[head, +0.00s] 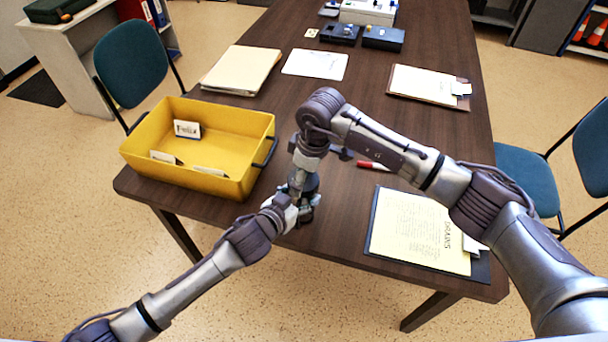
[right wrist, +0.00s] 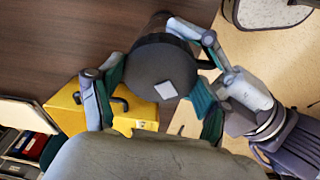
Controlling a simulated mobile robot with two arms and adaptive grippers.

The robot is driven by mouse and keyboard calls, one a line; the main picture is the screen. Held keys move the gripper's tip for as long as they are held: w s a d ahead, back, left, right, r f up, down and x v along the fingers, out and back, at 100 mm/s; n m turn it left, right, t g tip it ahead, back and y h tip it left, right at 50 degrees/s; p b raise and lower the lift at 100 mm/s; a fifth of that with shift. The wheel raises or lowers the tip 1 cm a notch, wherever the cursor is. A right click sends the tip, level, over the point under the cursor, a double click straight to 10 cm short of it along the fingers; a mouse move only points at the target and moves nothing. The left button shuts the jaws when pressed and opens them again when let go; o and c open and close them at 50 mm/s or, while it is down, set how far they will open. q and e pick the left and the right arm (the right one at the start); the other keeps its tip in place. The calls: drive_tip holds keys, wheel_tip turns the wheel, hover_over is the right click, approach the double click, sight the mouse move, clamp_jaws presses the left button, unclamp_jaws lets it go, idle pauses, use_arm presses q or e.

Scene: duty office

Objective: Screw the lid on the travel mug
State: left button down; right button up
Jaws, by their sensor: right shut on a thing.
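The dark travel mug (head: 311,183) stands near the table's front edge, mostly hidden by my two hands. In the right wrist view a black round lid (right wrist: 150,66) with a pale square on its top faces the camera. My right gripper (right wrist: 158,95) points down from above, its fingers on either side of the lid, shut on it. My left gripper (head: 297,207) reaches the mug low from the front left; it also shows in the right wrist view (right wrist: 205,60), beside the mug. Its grip is partly hidden. Whether the lid sits on the mug's rim is unclear.
A yellow bin (head: 228,188) with cards stands just left of the mug. A red marker (head: 372,166) and a clipboard with yellow paper (head: 420,230) lie to the right. Folders (head: 240,70) and small devices (head: 383,38) lie farther back. The table's middle is mostly clear.

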use_arm(q)
drive_tip(key=shift+a+f, duration=0.2)
drive_tip(key=shift+f, duration=0.15)
drive_tip(key=shift+d, duration=0.1)
use_arm(e)
drive_tip(key=o, duration=1)
drive_tip(key=shift+s, duration=0.1)
drive_tip(key=shift+r, duration=2.25)
drive_tip(key=shift+c, duration=0.2)
